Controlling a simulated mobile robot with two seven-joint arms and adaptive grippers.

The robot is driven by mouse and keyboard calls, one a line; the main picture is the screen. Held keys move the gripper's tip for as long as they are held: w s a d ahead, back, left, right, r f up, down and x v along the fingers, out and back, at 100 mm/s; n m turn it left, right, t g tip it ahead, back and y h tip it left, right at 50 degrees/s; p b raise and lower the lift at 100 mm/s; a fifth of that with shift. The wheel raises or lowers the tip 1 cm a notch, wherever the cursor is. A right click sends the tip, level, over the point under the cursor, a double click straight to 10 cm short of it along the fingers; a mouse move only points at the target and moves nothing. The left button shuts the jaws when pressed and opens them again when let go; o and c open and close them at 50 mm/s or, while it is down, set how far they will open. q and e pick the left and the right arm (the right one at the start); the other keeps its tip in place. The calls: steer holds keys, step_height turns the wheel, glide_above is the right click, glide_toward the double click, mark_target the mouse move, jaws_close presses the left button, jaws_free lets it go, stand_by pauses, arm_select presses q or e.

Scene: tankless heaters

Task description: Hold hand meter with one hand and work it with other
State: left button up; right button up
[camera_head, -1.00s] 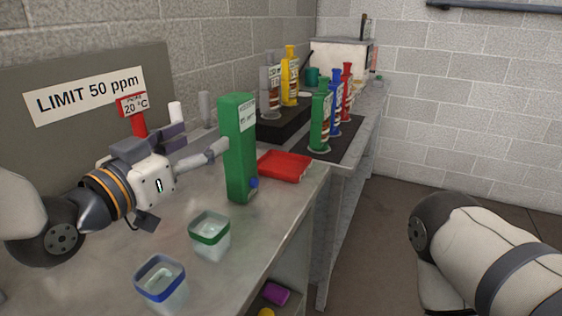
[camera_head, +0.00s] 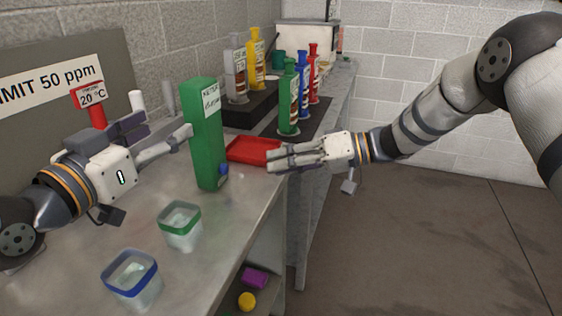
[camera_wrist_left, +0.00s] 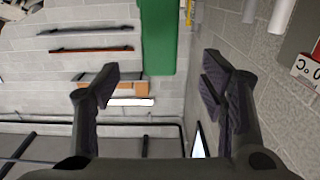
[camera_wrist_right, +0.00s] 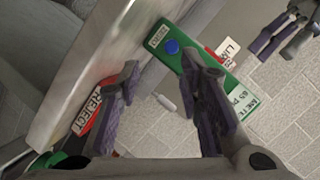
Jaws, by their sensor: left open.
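The hand meter is a tall green box (camera_head: 206,140) with a white label, standing upright on the grey bench. A blue button (camera_head: 223,170) sits low on its side, and it also shows in the right wrist view (camera_wrist_right: 172,47). My left gripper (camera_head: 160,132) is open, left of the meter and close to it. In the left wrist view, part of the green box (camera_wrist_left: 161,40) shows beyond and between the parted fingers. My right gripper (camera_head: 270,157) is open and empty, right of the meter near the bench edge; the meter's button end shows ahead of its fingers.
A red tray (camera_head: 250,150) lies behind the meter. Two clear cups, green-rimmed (camera_head: 180,208) and blue-rimmed (camera_head: 130,259), stand in front. Several coloured bottles stand farther back. A red tag reading 20 °C (camera_head: 91,95) stands behind my left gripper. Floor is clear at right.

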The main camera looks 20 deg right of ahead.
mark_target(201, 104)
arm_select(q)
steer(key=x, duration=1.2)
arm_select(e)
steer(key=shift+a+r, duration=0.4)
steer(key=shift+r, duration=0.2)
arm_select(q)
steer(key=c, duration=1.4)
arm_select(e)
steer(key=shift+c, duration=0.3)
jaws_close()
steer(key=shift+y, duration=0.3)
